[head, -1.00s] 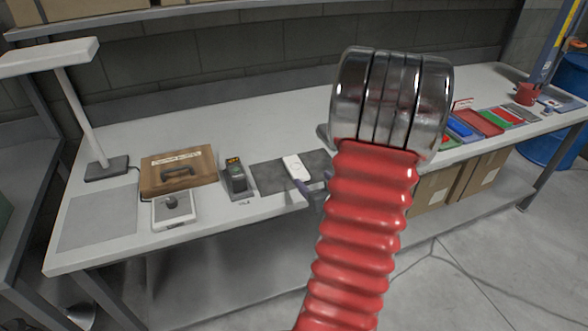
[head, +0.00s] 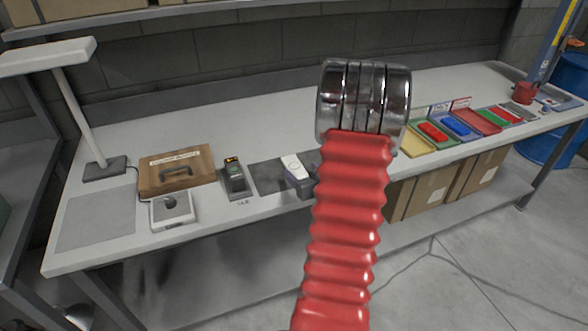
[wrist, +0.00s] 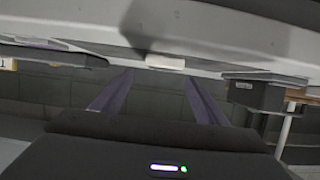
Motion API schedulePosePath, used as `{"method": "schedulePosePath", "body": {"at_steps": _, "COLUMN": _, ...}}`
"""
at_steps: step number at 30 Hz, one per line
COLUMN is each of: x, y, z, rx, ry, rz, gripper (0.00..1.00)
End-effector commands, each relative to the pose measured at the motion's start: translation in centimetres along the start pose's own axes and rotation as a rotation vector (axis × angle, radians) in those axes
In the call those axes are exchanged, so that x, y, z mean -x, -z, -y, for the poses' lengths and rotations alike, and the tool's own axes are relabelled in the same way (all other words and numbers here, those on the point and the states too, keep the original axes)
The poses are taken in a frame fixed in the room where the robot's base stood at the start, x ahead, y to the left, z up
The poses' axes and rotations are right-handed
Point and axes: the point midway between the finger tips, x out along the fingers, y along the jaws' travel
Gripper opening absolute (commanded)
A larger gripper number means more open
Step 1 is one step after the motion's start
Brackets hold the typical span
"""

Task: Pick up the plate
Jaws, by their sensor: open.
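A small white flat piece (head: 292,164), which I take to be the plate, lies on a dark mat near the front edge of the bench. My gripper (head: 303,186) is at the bench's front edge beside it, largely hidden by my red ribbed arm. In the wrist view my two purple fingers stand apart with nothing between them, so my gripper (wrist: 160,78) is open. The white piece (wrist: 165,62) shows just past the fingertips, roughly centred between them. I cannot tell whether they touch it.
A black device (head: 235,180) stands left of the dark mat (head: 265,176). Further left are a wooden box (head: 178,178), a white unit with a knob (head: 173,211) and a lamp (head: 82,115). Coloured trays (head: 432,140) sit to the right. The bench behind the mat is mostly clear.

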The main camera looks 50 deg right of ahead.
Motion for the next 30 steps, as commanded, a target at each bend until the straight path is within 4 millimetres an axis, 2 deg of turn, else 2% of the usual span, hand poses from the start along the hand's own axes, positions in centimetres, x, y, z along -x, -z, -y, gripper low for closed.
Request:
{"method": "schedulePosePath", "body": {"at_steps": 14, "x": -0.8, "y": 0.0, "z": 0.0, "rx": 0.000, "ry": -0.001, "rz": 0.000, "gripper": 0.67}}
{"method": "schedulePosePath", "body": {"at_steps": 25, "x": -5.0, "y": -0.3, "z": 0.4, "rx": 0.001, "ry": 0.001, "rz": -0.001, "gripper": 0.67}}
{"method": "schedulePosePath", "body": {"at_steps": 30, "x": -5.8, "y": -0.3, "z": 0.3, "rx": -0.001, "ry": -0.002, "rz": 0.000, "gripper": 0.67}}
